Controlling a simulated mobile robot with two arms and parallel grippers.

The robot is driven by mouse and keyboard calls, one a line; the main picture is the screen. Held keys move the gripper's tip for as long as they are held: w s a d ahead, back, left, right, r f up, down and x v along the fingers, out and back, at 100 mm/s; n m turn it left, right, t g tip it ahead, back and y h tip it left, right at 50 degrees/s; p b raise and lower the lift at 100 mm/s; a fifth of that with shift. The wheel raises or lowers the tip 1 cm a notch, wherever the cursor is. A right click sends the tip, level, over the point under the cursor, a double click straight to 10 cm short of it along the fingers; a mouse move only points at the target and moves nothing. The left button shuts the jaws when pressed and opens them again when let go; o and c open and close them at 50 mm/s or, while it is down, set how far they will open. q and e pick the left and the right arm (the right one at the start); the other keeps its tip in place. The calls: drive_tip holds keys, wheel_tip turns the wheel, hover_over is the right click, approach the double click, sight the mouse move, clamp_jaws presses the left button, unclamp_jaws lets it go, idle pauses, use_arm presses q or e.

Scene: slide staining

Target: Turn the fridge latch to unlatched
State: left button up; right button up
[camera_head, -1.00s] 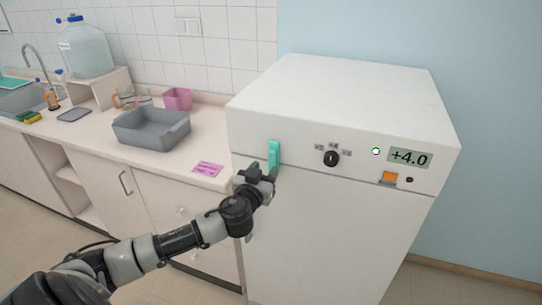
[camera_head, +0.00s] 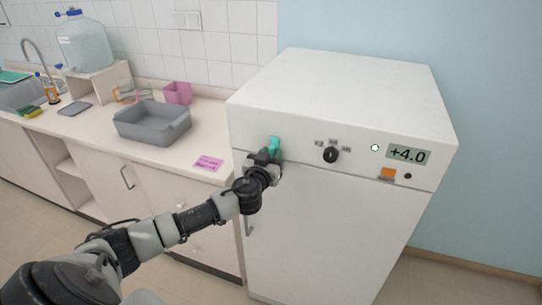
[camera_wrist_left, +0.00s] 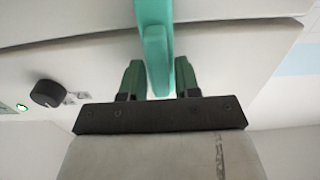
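The teal fridge latch (camera_head: 274,144) sits on the front of the white fridge (camera_head: 318,210), near the left of its upper panel. Its upper part shows above my left gripper (camera_head: 266,157), which hides the lower part in the head view. In the left wrist view the latch (camera_wrist_left: 155,45) runs down between the two dark green fingers of my left gripper (camera_wrist_left: 157,78). The fingers are apart, one on each side of the latch, and I see no clear grip on it. My right gripper is not in view.
A black knob (camera_head: 331,155), an orange switch (camera_head: 387,173) and a display (camera_head: 408,155) reading +4.0 are right of the latch. The counter at left holds a grey tub (camera_head: 152,125) and a pink note (camera_head: 208,163). The fridge top is clear.

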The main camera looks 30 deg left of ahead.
use_arm(q)
drive_tip(key=shift+m, duration=0.3)
drive_tip(key=m+b, duration=0.1)
drive_tip(key=m, duration=0.1)
drive_tip(key=shift+d+m, duration=0.15)
drive_tip(key=shift+m, duration=0.15)
drive_tip(key=m, duration=0.4)
drive_tip(key=shift+w+d+f, duration=0.1)
drive_tip(key=shift+d, duration=0.1)
drive_tip(key=m, duration=1)
drive_tip(key=shift+d+f+m+p, duration=0.2)
drive_tip(key=shift+f+m+p, duration=0.1)
drive_tip(key=shift+f+m, duration=0.1)
drive_tip(key=o, duration=0.7)
